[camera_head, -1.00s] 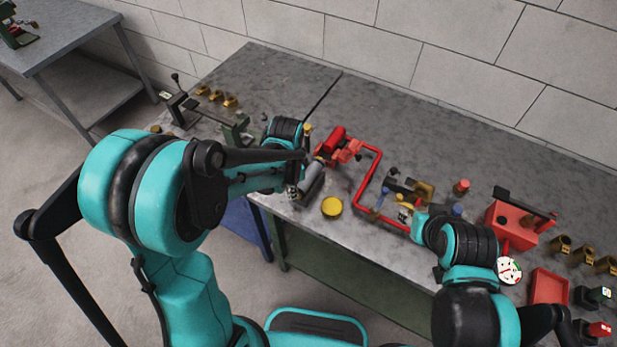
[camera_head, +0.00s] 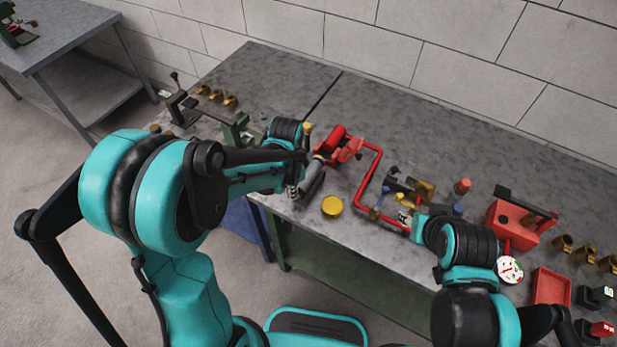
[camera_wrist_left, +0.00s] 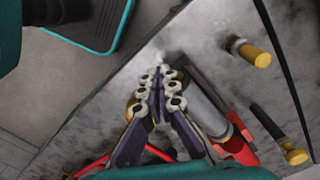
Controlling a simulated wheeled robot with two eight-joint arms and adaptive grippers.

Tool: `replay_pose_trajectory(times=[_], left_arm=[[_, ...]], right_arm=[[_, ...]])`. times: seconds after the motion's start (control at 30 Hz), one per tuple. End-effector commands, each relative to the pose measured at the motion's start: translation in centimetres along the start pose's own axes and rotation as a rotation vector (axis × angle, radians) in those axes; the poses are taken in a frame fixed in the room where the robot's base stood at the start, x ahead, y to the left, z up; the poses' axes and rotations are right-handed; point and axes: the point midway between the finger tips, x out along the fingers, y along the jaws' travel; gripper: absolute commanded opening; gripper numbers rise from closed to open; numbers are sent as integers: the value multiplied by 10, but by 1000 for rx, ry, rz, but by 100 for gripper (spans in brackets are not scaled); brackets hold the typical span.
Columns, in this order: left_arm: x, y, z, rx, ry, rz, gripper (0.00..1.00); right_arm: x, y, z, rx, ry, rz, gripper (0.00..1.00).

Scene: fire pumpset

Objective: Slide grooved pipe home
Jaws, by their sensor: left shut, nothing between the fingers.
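A red pipe (camera_head: 360,192) with bends runs along the table from a red pump unit (camera_head: 346,150) toward the right arm. I cannot tell for certain which piece is the grooved pipe. A grey cylinder (camera_head: 314,179) lies in line with the red unit; it also shows in the left wrist view (camera_wrist_left: 207,112). My left gripper (camera_head: 293,191) is beside the cylinder's near end, and its fingers (camera_wrist_left: 162,72) are shut and empty in the left wrist view. My right gripper (camera_head: 404,216) is at the near end of the red pipe; its fingers are mostly hidden.
A yellow round cap (camera_head: 332,206) sits near the table's front edge. A red box (camera_head: 511,224), a red tray (camera_head: 550,287) and several brass fittings (camera_head: 562,243) stand to the right. A vise-like tool (camera_head: 180,104) is at the far left. The back of the table is clear.

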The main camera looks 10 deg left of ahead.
Motion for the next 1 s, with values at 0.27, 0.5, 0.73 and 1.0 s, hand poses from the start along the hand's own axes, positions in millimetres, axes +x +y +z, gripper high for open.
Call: replay_pose_trajectory(times=[0.27, 0.5, 0.73, 1.0], left_arm=[[10, 0, 0, 0, 0, 0, 0], [17, 0, 0, 0, 0, 0, 0], [24, 0, 0, 0, 0, 0, 0], [26, 0, 0, 0, 0, 0, 0]], right_arm=[[8, 0, 5, 0, 0, 0, 40], [13, 0, 9, 0, 0, 0, 40], [18, 0, 13, 0, 0, 0, 40], [20, 0, 14, 0, 0, 0, 40]])
